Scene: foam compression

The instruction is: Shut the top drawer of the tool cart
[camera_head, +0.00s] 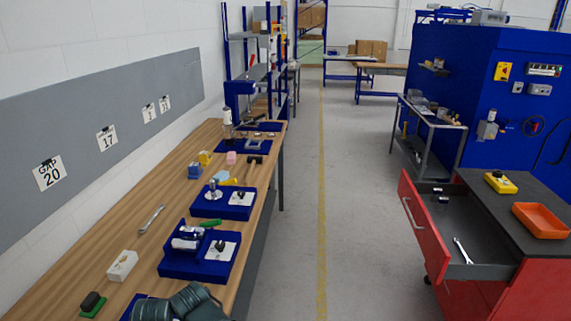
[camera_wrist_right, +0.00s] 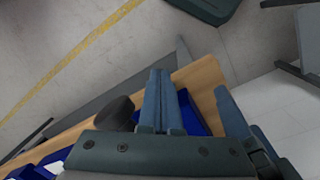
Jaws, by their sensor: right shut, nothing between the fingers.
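The red tool cart (camera_head: 545,290) stands at the lower right of the head view. Its top drawer (camera_head: 424,240) is pulled well out to the left, with a pale bar handle (camera_head: 411,213) on its red front. A wrench (camera_head: 463,251) and small dark items lie inside the drawer. My right gripper (camera_wrist_right: 162,72) shows in the right wrist view with its two blue-grey fingers together, over the wooden bench edge and apart from the cart. In the head view, dark green links of my arm show at the bottom left. My left gripper cannot be made out.
The cart's dark top holds a yellow device (camera_head: 500,182) and an orange tray (camera_head: 541,220). A wooden workbench (camera_head: 150,190) with blue trays and tools runs along the left. A grey side table (camera_head: 433,130) stands behind the cart. The aisle floor (camera_head: 355,220) between bench and drawer is clear.

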